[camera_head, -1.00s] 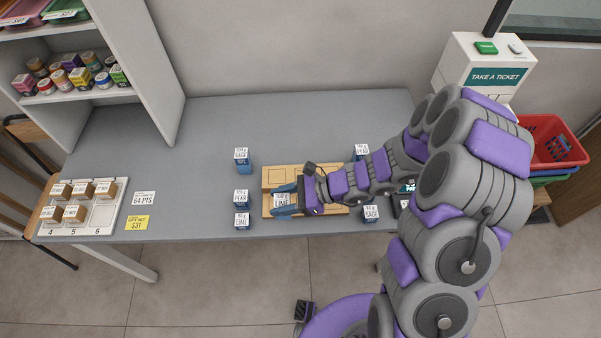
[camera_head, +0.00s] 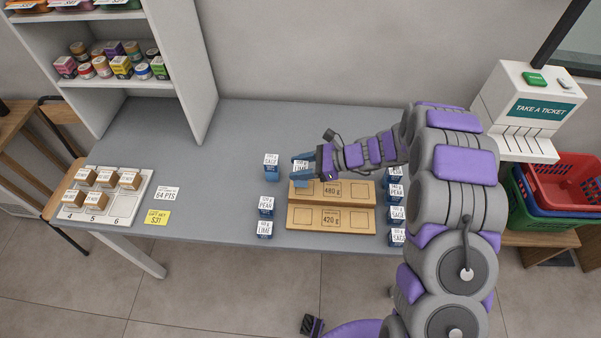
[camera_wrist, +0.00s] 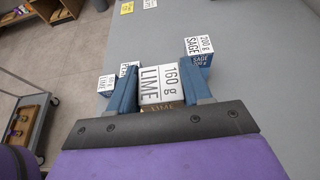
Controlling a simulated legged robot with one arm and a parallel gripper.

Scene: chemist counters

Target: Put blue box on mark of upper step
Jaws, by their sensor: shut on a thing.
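The lower step, labelled 420 g, is bare. A blue SAGE box (camera_head: 271,166) stands just left of my gripper, also in the wrist view (camera_wrist: 200,53).
Blue PEAR (camera_head: 266,206) and LIME (camera_head: 264,230) boxes stand left of the stand. Several blue boxes (camera_head: 396,215) line its right side, near my arm. A white tray (camera_head: 139,202) with small brown boxes lies at left. The counter between tray and boxes is mostly clear.

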